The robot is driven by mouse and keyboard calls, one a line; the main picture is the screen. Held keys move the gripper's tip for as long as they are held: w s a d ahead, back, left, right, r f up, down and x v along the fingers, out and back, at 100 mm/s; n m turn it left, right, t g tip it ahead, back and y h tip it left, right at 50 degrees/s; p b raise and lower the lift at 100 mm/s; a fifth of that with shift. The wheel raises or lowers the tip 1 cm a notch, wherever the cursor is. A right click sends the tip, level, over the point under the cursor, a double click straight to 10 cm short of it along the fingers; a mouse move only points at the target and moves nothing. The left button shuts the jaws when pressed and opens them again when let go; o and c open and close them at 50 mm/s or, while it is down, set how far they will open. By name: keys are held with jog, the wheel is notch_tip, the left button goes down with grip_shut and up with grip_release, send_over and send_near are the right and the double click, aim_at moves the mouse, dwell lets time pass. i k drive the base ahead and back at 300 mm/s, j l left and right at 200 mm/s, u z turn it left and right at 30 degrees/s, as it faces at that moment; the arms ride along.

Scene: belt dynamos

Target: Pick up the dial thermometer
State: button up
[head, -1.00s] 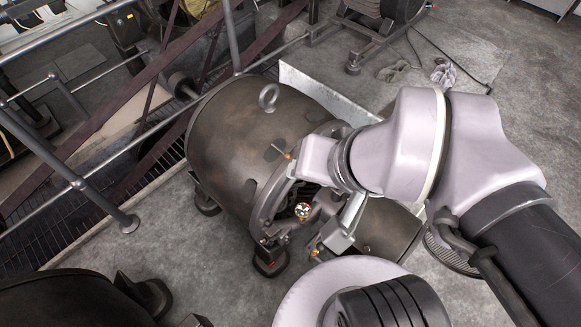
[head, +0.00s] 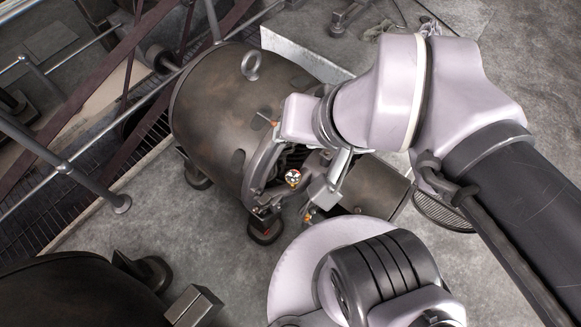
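The dial thermometer (head: 293,178) shows as a small round dial with a pale face and a brass-coloured rim. It stands at the open end of the large dark dynamo (head: 215,110), among its brush gear. My gripper (head: 320,160) is at the end of the pale arm, just above and to the right of the dial in the head view. The dial's face is in plain view, and I see no finger around it. My wrist and the dynamo's grey brackets hide or blend with the fingertips, so the gap between them cannot be made out.
My arm crosses the right side. A pipe railing (head: 70,185) runs along the left. Another dark rounded machine (head: 70,290) stands at the lower left. The brush gear crowds the space around the dial. Bare concrete floor (head: 190,245) lies below the dynamo.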

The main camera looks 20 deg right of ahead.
aim_at(293, 177)
jog(key=j+z, duration=0.65)
jog(key=i+j, duration=0.05)
